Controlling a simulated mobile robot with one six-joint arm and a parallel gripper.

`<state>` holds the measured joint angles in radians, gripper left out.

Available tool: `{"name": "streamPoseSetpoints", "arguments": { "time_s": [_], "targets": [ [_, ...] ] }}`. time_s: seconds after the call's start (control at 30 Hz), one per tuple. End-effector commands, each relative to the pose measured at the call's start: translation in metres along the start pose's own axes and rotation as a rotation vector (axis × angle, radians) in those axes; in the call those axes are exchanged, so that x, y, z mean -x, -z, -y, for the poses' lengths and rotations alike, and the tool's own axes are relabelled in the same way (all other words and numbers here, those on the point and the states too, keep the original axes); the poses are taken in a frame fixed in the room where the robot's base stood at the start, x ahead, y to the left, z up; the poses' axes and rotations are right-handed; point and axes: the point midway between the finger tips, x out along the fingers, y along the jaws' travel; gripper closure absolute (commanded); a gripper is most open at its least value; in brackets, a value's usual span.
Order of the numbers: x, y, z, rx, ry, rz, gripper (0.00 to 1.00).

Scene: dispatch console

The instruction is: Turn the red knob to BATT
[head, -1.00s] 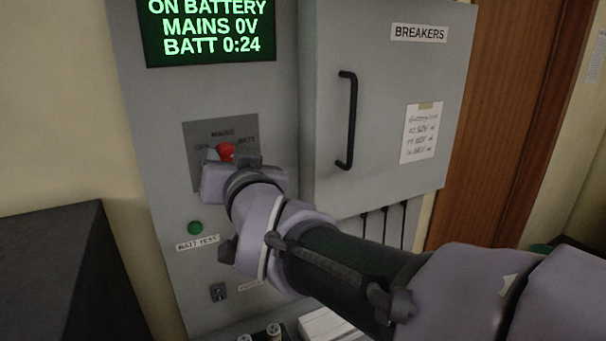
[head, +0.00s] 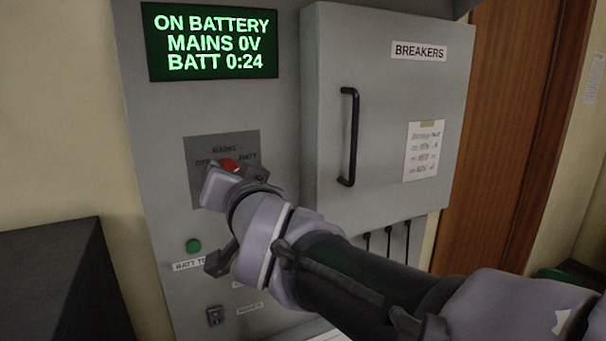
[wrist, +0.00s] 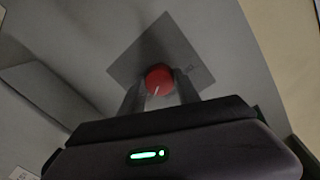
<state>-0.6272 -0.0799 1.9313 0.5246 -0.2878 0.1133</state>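The red knob (head: 229,165) is on a dark grey plate (head: 250,140) on the console front. The plate is marked MAINS at the top, BATT at the right and a partly covered label at the left. In the wrist view the knob (wrist: 158,78) sits between the two fingers of my gripper (wrist: 159,90), which appear closed on its sides. The knob's white pointer line aims down in that view; I cannot tell which label it faces. My gripper (head: 234,175) is tilted in the head view and covers the lower part of the plate.
A screen (head: 210,42) reads ON BATTERY, MAINS 0V, BATT 0:24. The breaker box (head: 390,120) with a black handle (head: 348,135) juts out at the right. A green button (head: 193,246) and a key switch (head: 215,316) sit below. A dark cabinet (head: 60,280) stands at lower left.

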Motion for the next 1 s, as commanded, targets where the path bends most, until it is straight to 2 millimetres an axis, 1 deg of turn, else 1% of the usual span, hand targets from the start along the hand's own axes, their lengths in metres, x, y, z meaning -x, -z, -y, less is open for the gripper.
{"name": "streamPoseSetpoints", "arguments": {
  "time_s": [0.03,0.1,0.37,0.47,0.5,0.57,0.67,0.8,0.9,1.0],
  "targets": [
    [0.0,0.0,0.0,0.0,0.0,0.0,0.52],
    [0.0,0.0,0.0,0.0,0.0,0.0,0.4],
    [0.0,0.0,0.0,0.001,0.0,0.0,0.4],
    [0.004,0.001,0.001,0.001,0.0,0.0,0.4],
    [0.009,0.001,0.001,0.001,0.001,0.0,0.4],
    [0.02,0.002,0.002,0.0,0.002,-0.001,0.4],
    [0.049,0.004,0.003,0.0,0.003,-0.001,0.4],
    [0.097,0.006,0.004,0.0,0.004,-0.002,0.4],
    [0.128,0.006,0.004,0.0,0.003,-0.002,0.4],
    [0.151,0.005,0.003,0.0,0.003,-0.001,0.4]
  ]
}}
